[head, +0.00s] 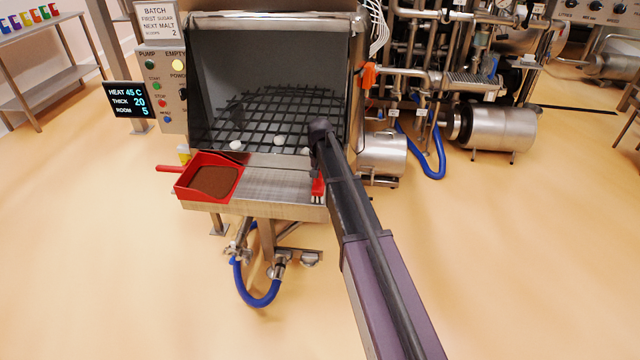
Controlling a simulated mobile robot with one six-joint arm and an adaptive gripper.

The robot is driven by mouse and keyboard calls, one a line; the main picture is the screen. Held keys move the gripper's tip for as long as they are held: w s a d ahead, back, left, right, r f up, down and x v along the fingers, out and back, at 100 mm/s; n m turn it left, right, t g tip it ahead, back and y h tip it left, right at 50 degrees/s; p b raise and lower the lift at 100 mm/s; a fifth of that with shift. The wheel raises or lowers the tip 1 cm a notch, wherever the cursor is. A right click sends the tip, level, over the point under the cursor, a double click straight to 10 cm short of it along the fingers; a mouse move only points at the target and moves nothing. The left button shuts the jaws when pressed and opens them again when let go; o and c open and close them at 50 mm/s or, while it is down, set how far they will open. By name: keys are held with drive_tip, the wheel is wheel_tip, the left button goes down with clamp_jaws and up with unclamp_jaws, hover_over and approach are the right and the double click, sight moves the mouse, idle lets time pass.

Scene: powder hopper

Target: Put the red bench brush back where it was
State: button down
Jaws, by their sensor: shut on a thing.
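The red bench brush (317,188) shows as a small red piece with pale bristles pointing down, at the right end of the hopper's steel front shelf (270,190). My dark arm hides much of it. My gripper (319,170) is at the brush, below the dark wrist, and is shut on it. The fingers are mostly hidden, and I cannot tell whether the bristles touch the shelf.
A red scoop (209,178) of brown powder sits on the shelf's left part, its handle pointing left. The hopper's dark grid (270,115) has several white lumps. A control box (163,90) is left; an orange fitting (369,76), pipes and a steel cylinder (383,155) are right.

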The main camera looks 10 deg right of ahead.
drive_tip(key=shift+f, duration=0.15)
drive_tip(key=shift+f, duration=0.1)
drive_tip(key=shift+c, duration=0.6)
unclamp_jaws()
wheel_tip(320, 180, up, 12)
drive_tip(key=p, duration=1.2)
idle(0.7)
drive_tip(key=s+n, duration=0.3)
drive_tip(key=s, duration=2.6)
drive_tip(key=shift+n, duration=0.3)
